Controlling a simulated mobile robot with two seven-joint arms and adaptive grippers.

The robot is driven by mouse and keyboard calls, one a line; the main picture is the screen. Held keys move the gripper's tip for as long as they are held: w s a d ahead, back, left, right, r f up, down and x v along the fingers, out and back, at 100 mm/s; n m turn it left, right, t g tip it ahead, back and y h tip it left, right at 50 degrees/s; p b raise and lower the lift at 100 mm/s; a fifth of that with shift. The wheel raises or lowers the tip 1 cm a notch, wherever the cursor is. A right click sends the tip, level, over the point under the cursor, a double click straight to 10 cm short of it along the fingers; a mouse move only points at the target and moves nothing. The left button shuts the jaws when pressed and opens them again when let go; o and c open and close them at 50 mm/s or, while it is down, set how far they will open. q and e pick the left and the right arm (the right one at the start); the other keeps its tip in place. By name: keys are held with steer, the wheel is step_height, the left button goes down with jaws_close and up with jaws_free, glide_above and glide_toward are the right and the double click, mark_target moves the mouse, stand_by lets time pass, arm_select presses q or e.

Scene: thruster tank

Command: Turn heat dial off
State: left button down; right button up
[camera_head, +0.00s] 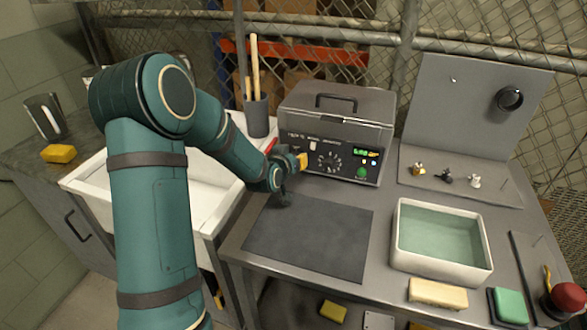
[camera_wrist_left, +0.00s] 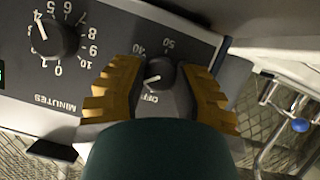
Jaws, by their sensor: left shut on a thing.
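The heat dial (camera_wrist_left: 160,76) is a black round knob on the dark panel of the grey tank unit (camera_head: 336,105). In the left wrist view, the marks 40, 50 and OFF show around it. Its white pointer line points left, on the side between 40 and OFF. My left gripper (camera_wrist_left: 162,70) has its yellow fingers on both sides of the knob, shut on it. In the head view, the left gripper (camera_head: 301,161) is at the left end of the panel and hides the dial. My right gripper is not in view.
A minutes dial (camera_wrist_left: 56,38) sits beside the heat dial, and a green button (camera_head: 362,172) is further right. A dark mat (camera_head: 310,238) lies in front of the unit. A water-filled tray (camera_head: 440,265) stands right. A pot with sticks (camera_head: 257,118) stands behind my wrist.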

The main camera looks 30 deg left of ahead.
arm_select(q)
steer(key=shift+a+n+h, duration=0.15)
steer(key=shift+n+h, duration=0.25)
steer(key=shift+n, duration=0.2)
steer(key=shift+n+t+h, duration=0.5)
steer(key=shift+n+h, duration=0.2)
steer(key=shift+n, duration=0.2)
steer(key=shift+n+t+h+p, duration=0.3)
steer(key=shift+n+h+p, duration=0.2)
steer(key=shift+n, duration=0.4)
steer(key=shift+n+t+h+p, duration=0.4)
steer(key=shift+n+h+p, duration=0.25)
steer(key=shift+n, duration=0.45)
steer(key=c, duration=0.6)
jaws_free()
steer(key=shift+w, duration=0.1)
